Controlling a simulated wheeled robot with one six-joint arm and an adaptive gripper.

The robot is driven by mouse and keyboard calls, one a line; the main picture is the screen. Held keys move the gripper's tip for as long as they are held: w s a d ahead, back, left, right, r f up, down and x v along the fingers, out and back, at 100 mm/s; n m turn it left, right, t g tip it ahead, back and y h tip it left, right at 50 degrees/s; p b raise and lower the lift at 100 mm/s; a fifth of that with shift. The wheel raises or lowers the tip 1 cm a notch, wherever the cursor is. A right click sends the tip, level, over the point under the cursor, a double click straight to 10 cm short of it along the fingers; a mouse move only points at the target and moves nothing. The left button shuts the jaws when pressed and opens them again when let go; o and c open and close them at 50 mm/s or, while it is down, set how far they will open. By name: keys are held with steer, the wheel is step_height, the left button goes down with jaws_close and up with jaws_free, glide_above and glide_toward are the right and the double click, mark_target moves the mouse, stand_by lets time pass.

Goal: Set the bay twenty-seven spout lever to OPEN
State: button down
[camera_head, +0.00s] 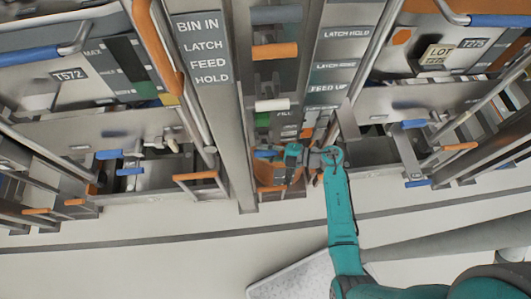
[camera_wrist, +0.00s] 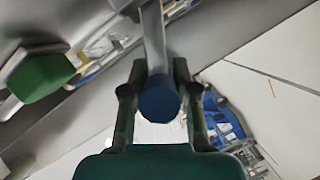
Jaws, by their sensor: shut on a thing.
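My gripper (camera_head: 292,154) is at the lower part of the narrow middle column of levers, at the end of my teal arm. In the wrist view my gripper (camera_wrist: 160,103) has one finger on each side of a blue round-ended lever (camera_wrist: 159,99) and is shut on it. The lever's grey bar (camera_wrist: 153,40) runs up out of that picture. In the head view a blue handle (camera_head: 265,154) shows just left of my gripper. No label reading bay twenty-seven, spout or OPEN is readable, so I cannot tell the lever's setting.
Above my gripper are a white handle (camera_head: 272,105) and an orange handle (camera_head: 275,51). A sign (camera_head: 203,48) reads BIN IN, LATCH, FEED, HOLD. Racks with blue and orange handles stand on both sides. A green handle (camera_wrist: 42,77) shows in the wrist view. The floor (camera_head: 150,265) in front is mostly clear.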

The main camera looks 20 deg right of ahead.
steer(key=shift+w+r, duration=0.1)
steer(key=shift+r, duration=0.05)
steer(key=c, duration=0.9)
jaws_free()
steer(key=shift+d, duration=0.1)
steer(key=v, duration=1.2)
